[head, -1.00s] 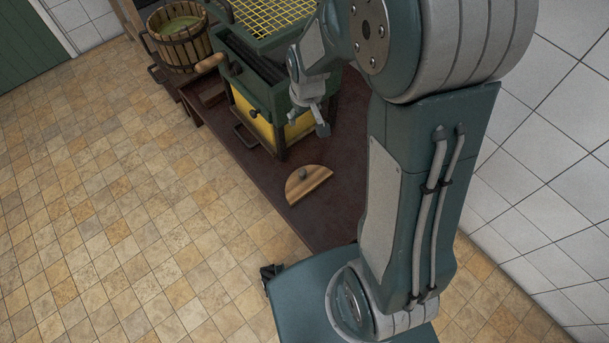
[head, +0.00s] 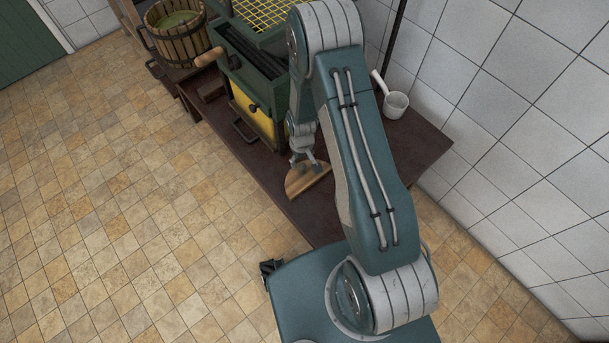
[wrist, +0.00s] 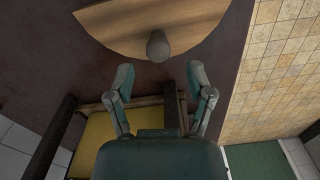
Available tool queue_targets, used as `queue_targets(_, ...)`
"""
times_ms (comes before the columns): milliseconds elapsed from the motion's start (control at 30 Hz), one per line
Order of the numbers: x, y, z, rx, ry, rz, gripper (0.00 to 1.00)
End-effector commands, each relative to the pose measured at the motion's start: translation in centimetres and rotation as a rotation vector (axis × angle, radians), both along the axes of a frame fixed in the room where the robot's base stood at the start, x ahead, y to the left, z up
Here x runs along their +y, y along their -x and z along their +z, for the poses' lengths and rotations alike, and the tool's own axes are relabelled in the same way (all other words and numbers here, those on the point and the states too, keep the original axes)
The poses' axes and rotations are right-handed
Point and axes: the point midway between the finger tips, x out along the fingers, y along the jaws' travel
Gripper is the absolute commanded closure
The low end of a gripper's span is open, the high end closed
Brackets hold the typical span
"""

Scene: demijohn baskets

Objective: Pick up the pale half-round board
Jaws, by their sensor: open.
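The pale half-round board (head: 303,182) lies flat on the dark table near its front edge. I cannot tell the height of the fingertips above the board.
A green and yellow machine (head: 250,105) with a yellow grid on top stands close behind my gripper. A wooden slatted tub (head: 178,35) stands at the back left, and a white ladle-like cup (head: 396,104) is at the right by the tiled wall. The table's front edge (head: 245,165) is near the board.

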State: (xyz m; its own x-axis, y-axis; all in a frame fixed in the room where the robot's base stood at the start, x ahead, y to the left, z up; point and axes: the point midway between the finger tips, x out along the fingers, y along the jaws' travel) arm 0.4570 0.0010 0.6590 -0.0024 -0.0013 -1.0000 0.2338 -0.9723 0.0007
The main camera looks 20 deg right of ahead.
Motion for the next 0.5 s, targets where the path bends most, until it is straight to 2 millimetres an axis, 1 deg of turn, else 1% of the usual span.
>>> queue_targets(33,0.0,0.0,-0.7,0.001,0.000,0.000,0.32)
queue_targets(100,0.0,0.0,-1.3,0.000,0.000,0.000,0.32)
queue_targets(267,0.0,0.0,-2.4,0.001,0.000,0.000,0.32)
queue_targets(500,-0.1,-0.3,-5.9,0.001,0.000,-0.001,0.32)
